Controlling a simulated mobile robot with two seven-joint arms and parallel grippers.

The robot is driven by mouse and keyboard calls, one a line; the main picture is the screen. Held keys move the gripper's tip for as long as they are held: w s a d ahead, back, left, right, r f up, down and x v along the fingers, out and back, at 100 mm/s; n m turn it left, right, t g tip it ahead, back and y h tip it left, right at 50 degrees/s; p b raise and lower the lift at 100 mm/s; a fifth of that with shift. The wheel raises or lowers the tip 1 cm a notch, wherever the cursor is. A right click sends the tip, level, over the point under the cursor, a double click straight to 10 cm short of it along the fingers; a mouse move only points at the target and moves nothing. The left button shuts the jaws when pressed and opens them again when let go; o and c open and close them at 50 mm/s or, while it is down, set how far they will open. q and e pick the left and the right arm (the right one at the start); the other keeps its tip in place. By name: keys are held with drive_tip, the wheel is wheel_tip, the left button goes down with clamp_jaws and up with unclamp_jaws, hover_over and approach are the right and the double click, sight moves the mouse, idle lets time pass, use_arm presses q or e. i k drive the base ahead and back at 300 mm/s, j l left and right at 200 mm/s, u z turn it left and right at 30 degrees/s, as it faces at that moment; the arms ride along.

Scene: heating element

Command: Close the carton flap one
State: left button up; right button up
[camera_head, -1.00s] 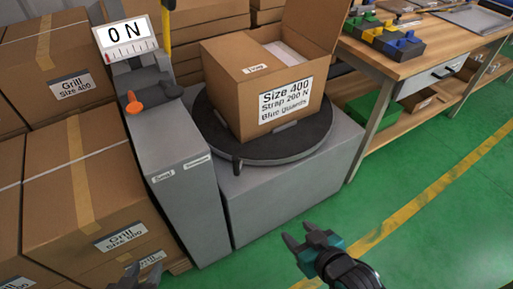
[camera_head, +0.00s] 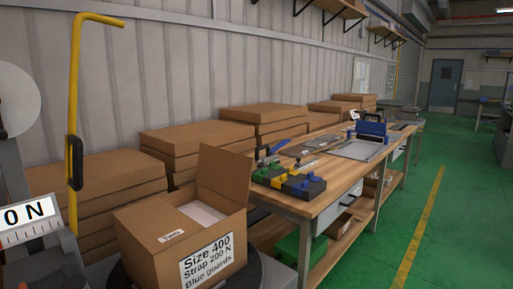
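The open carton (camera_head: 168,261) stands on a dark round turntable (camera_head: 268,272) at the lower left. Its label reads "Size 400, Strap 200 N, Blue guards". One flap (camera_head: 226,172) stands upright at the carton's far right side. A pale flat item (camera_head: 202,212) shows inside the opening. I cannot tell from here how the other flaps lie. Neither of my grippers is in view.
A display reading "0 N" (camera_head: 28,222) and a yellow bent bar (camera_head: 76,110) stand left of the carton. A wooden workbench (camera_head: 340,172) with blue, yellow and green fixtures runs to the right. Stacked flat cartons (camera_head: 196,138) line the wall. Green floor is clear at right.

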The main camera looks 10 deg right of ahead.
sight(228, 173)
drive_tip(key=k+l+u, duration=0.15)
drive_tip(key=l, duration=0.3)
drive_tip(key=k+l+u, duration=0.1)
drive_tip(key=l, duration=0.4)
drive_tip(key=l+u, duration=0.1)
drive_tip(key=u, duration=0.35)
drive_tip(key=i+l+u, duration=0.1)
drive_tip(key=u, duration=0.3)
drive_tip(key=l+u, duration=0.15)
drive_tip(key=u, duration=0.3)
drive_tip(key=l+u, duration=0.3)
drive_tip(key=l, duration=0.15)
drive_tip(key=l+u, duration=0.3)
drive_tip(key=l, duration=0.15)
drive_tip(key=l+u, duration=0.15)
drive_tip(key=l, duration=0.3)
drive_tip(key=k+l+u, duration=0.15)
drive_tip(key=l, duration=0.3)
drive_tip(key=k+l, duration=0.1)
drive_tip(key=l, duration=0.35)
drive_tip(key=k+l, duration=0.1)
drive_tip(key=l, duration=0.35)
drive_tip(key=i+u, duration=0.05)
